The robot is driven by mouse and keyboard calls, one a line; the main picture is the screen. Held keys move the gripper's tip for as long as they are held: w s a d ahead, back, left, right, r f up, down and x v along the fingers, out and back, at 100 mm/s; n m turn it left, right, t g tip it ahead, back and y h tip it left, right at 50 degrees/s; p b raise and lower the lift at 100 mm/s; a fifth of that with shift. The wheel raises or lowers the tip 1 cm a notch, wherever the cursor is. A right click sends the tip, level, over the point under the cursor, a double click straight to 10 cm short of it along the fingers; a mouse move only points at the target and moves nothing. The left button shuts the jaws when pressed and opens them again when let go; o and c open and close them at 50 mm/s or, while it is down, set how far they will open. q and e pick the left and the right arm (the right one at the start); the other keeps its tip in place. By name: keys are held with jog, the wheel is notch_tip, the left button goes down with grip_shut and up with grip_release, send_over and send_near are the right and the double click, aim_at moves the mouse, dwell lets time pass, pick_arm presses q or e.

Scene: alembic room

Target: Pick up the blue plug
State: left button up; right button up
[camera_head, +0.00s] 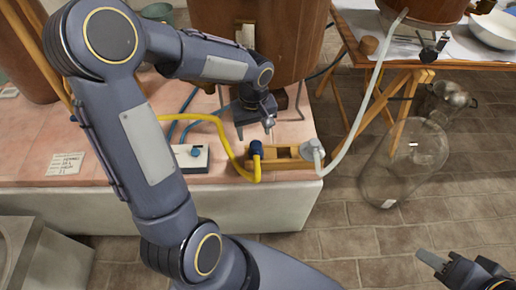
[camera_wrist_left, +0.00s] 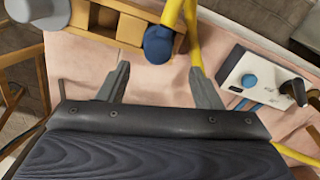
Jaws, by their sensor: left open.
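The blue plug (camera_head: 257,149) stands in the wooden block (camera_head: 286,167) near the table's front edge, with a yellow hose (camera_head: 222,132) at it. In the left wrist view the blue plug (camera_wrist_left: 159,44) lies just ahead of and between the fingertips. My left gripper (camera_head: 255,131) is open and empty, pointing down just behind the plug. Its two fingers (camera_wrist_left: 159,70) show apart in the wrist view, not closed on the plug. My right gripper (camera_head: 436,264) is at the lower right, partly cut off by the frame, away from the table.
A grey plug (camera_head: 314,153) with a pale hose (camera_head: 362,105) sits at the block's right end. A white box (camera_head: 183,159) with a blue knob lies to the left. A large copper vessel (camera_head: 285,40) stands behind.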

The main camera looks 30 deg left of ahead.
aim_at(256, 144)
pick_arm(q)
jog(key=f, duration=0.4)
jog(key=f+b, duration=0.1)
jog(key=f, duration=0.1)
jog(key=shift+s+d+f, duration=0.15)
jog(key=shift+d+f, duration=0.05)
jog(key=shift+d, duration=0.2)
jog(key=c, duration=1.1)
jog(key=shift+r, duration=0.15)
jog(key=shift+r, duration=0.6)
jog(key=s+d+r+p, duration=0.2)
jog(key=s+d+r, duration=0.6)
jog(key=d+r, duration=0.3)
jog(key=shift+s+d+r, duration=0.15)
jog(key=shift+s+r, duration=0.05)
jog(key=shift+r, duration=0.1)
